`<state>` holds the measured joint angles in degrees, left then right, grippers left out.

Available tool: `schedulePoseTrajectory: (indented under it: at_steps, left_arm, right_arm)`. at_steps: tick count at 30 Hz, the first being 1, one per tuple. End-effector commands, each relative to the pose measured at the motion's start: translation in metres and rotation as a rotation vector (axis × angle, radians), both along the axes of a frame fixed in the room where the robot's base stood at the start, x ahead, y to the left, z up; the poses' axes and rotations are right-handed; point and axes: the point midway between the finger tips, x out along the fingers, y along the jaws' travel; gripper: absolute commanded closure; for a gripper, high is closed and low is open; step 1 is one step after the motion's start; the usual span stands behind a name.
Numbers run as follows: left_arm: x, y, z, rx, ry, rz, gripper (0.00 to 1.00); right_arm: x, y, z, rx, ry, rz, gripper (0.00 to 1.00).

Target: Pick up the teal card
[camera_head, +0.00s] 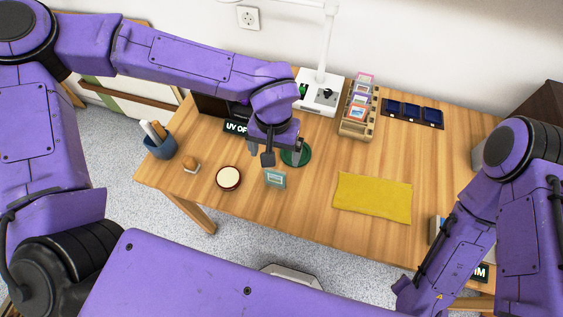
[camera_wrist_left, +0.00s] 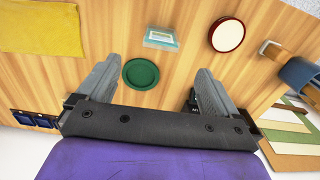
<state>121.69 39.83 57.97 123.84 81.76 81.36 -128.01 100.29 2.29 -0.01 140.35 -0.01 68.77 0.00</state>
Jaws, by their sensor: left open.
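The teal card (camera_head: 275,178) stands or leans on the wooden table near its front edge, with a pale panel on its face. It also shows in the left wrist view (camera_wrist_left: 161,38), beyond the fingers and apart from them. My left gripper (camera_head: 281,154) is open and empty above the table, just behind the card in the head view. In the left wrist view its two fingers (camera_wrist_left: 154,85) are spread wide, with a green disc (camera_wrist_left: 141,74) seen between them. My right arm is at the right, but its fingers do not show.
A cream round pad with a dark red rim (camera_head: 228,178) lies left of the card. A yellow cloth (camera_head: 373,197) lies to the right. A wooden rack (camera_head: 357,122) holds several small cards at the back, beside a white lamp base (camera_head: 318,98). A blue pen cup (camera_head: 161,148) stands at the left.

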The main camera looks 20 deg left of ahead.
Motion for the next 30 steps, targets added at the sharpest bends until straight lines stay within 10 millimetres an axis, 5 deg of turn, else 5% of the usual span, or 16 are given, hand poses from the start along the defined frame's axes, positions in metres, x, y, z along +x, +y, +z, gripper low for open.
schedulePoseTrajectory:
  at_steps: [18, 26, 30]
  left_arm:
    - [0.004, -0.003, -0.097, 0.000, 0.003, -0.022, 0.06]
    - [0.004, -0.003, -0.102, 0.000, 0.001, -0.019, 0.06]
    - [0.004, -0.003, -0.102, 0.000, 0.001, -0.019, 0.52]
  right_arm:
    - [0.000, 0.000, 0.010, 0.001, 0.001, 0.000, 0.53]
    - [0.000, 0.000, 0.010, 0.001, 0.001, 0.000, 0.53]
    - [0.000, 0.000, 0.010, 0.000, 0.001, 0.000, 0.53]
